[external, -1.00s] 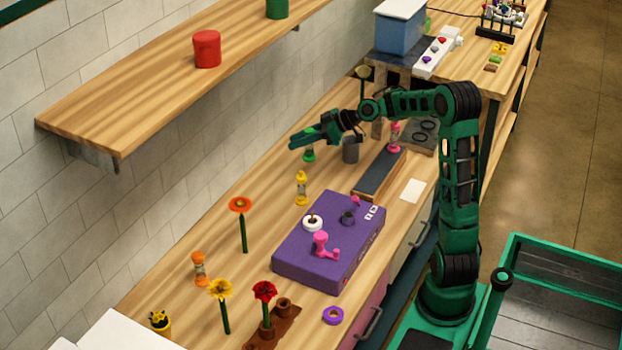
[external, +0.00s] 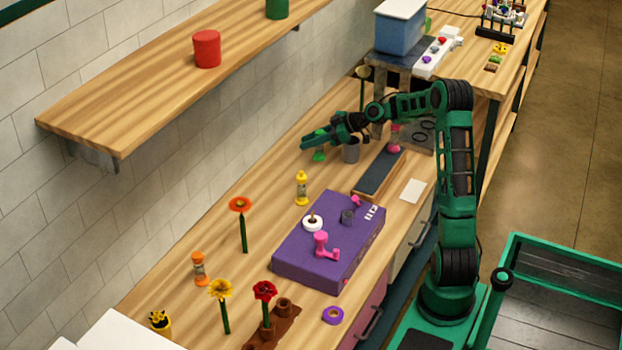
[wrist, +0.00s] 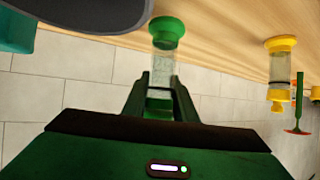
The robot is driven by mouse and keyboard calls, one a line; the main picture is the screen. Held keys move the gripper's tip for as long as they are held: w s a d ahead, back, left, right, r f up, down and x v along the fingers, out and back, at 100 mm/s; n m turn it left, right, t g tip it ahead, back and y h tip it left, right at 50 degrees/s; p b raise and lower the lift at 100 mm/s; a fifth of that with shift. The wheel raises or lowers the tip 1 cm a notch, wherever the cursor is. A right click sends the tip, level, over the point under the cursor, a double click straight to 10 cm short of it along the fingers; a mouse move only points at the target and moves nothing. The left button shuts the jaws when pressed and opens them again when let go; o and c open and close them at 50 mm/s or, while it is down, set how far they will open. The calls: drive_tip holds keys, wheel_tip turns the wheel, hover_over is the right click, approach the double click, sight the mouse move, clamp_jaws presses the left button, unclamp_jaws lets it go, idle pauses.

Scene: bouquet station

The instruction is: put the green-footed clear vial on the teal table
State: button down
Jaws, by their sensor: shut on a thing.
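The green-footed clear vial (wrist: 162,65) is upright between the fingers of my gripper (wrist: 159,92), which is shut on it. Its green foot (wrist: 167,28) points to the wooden counter; whether it touches is unclear. In the external view my gripper (external: 314,141) is above the counter near the wall, with the green foot (external: 318,156) just below it. I cannot make out a teal table in the external view. A teal piece (wrist: 16,32) is cut off at the wrist view's left edge; I cannot tell what it belongs to.
A grey cup (external: 350,150) stands close right of my gripper. A yellow vial (external: 301,188) and a purple box (external: 330,243) stand nearer the front. A pink vial (external: 395,138) is partly hidden by my arm. The shelf (external: 150,85) overhangs at left.

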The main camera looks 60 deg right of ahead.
drive_tip(key=shift+f, duration=1.45)
drive_tip(key=c, duration=1.4)
unclamp_jaws()
drive_tip(key=shift+f, duration=0.1)
drive_tip(key=shift+c, duration=0.2)
drive_tip(key=v, duration=0.7)
drive_tip(key=shift+s, duration=0.25)
